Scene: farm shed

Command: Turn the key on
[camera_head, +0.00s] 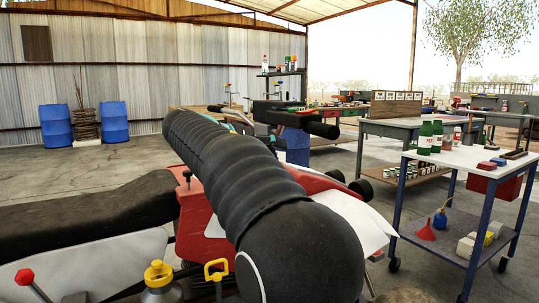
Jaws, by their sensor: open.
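A red vehicle (192,222) with a long black seat (100,222) fills the near left and middle. No key can be made out on it. A large black ribbed cylinder with a rounded end (250,190) crosses close in front and hides much of the vehicle. I cannot tell whether it is part of my arm. A small black knob on a stem (187,176) stands beside the seat. A black bar (300,122), like a handle grip, shows beyond the cylinder. My gripper's fingers cannot be seen.
A blue-framed cart (458,154) with green bottles (425,138) stands at the right. Workbenches (390,128) line the back right. Blue barrels (56,126) stand by the left wall. A yellow T-handle (216,272) and a yellow-capped container (158,278) are at the bottom. The back-left floor is clear.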

